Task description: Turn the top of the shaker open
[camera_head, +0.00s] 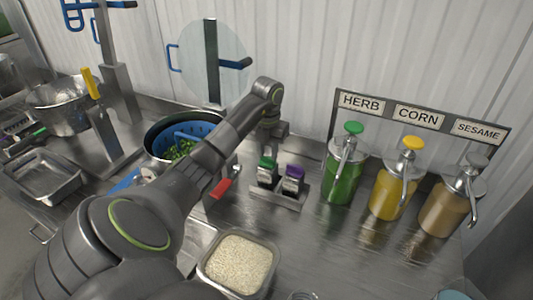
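Two small shakers stand upright in a low metal rack (277,197) at the middle of the counter. One is dark with a green top (267,163); the other is dark with a purple top (294,172). My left arm reaches across from the lower left and bends down at its far end. My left gripper (269,149) points down at the green-topped shaker, just above or around its top. The fingers are small and partly merged with the shaker, so touch and opening are unclear. Whether either top is turned open cannot be seen. My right gripper is out of view.
Green (342,178), yellow (391,190) and tan (444,208) pump bottles stand right of the rack below labels. A tray of rice (239,263) sits in front. A pot with a blue basket (193,137) is behind my arm. Bare counter lies right of the rice.

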